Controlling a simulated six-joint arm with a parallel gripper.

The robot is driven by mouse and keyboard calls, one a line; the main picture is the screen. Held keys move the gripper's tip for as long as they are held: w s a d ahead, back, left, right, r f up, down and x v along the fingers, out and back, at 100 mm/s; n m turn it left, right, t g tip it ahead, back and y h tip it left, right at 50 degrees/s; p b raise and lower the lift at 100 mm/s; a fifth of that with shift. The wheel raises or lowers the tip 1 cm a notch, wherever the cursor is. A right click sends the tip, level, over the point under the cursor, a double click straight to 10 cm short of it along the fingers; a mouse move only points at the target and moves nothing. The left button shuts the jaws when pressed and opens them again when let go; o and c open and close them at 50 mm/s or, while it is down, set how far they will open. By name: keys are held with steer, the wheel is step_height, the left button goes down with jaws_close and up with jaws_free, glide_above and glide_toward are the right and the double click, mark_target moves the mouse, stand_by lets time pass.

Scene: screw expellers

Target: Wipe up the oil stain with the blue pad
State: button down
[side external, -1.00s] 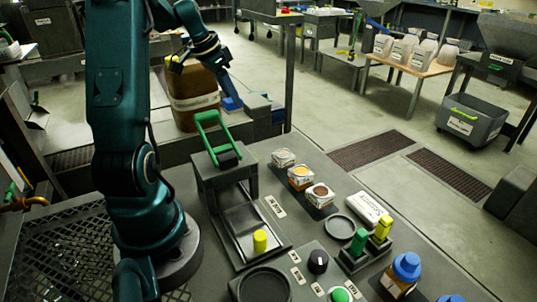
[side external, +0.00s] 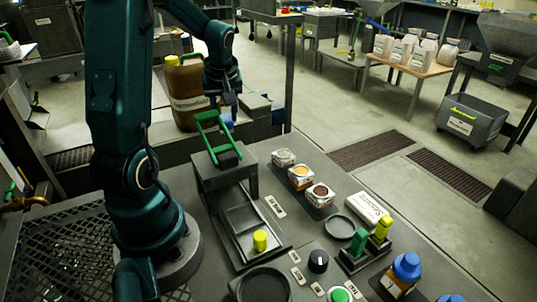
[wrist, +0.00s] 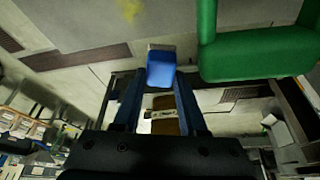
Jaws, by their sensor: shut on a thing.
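My gripper (side external: 228,112) is behind the green-handled press, beside the brown jug. In the wrist view my gripper (wrist: 160,85) is shut on the blue pad (wrist: 160,68), which sits between the fingertips. In the side view only a little of the blue pad (side external: 228,123) shows, partly hidden by the gripper and the green handle. A blurred yellow patch (wrist: 130,9) lies on a grey surface at the top of the wrist view, apart from the pad. It looks like the oil stain, but I cannot be sure. No stain is clear in the side view.
The green handle (side external: 207,137) stands close to my gripper, and looms large in the wrist view (wrist: 255,45). A brown jug (side external: 188,100) with a yellow cap stands left of the gripper. Several small sample boxes (side external: 301,178), knobs and bottles crowd the bench front.

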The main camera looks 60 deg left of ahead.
steer(key=shift+w+d+f+n+g, duration=0.15)
steer(key=shift+d+n+g, duration=0.3)
steer(key=shift+n, duration=0.55)
steer(key=shift+w+d+n+g, duration=0.15)
steer(key=shift+d+n+g, duration=0.2)
steer(key=shift+d+n, duration=0.45)
steer(key=w+d, duration=0.3)
steer(key=d, duration=0.2)
steer(key=shift+w+a+f, duration=0.1)
steer(key=shift+f, duration=1.4)
steer(key=shift+w+a+f, duration=0.1)
steer(key=shift+f, duration=1.35)
steer(key=shift+a+x, duration=0.25)
steer(key=shift+x, duration=0.85)
steer(key=shift+a+r, duration=0.1)
steer(key=shift+a, duration=2.9)
steer(key=shift+d, duration=3.6)
step_height(320, 180, up, 8)
steer(key=shift+r, duration=0.15)
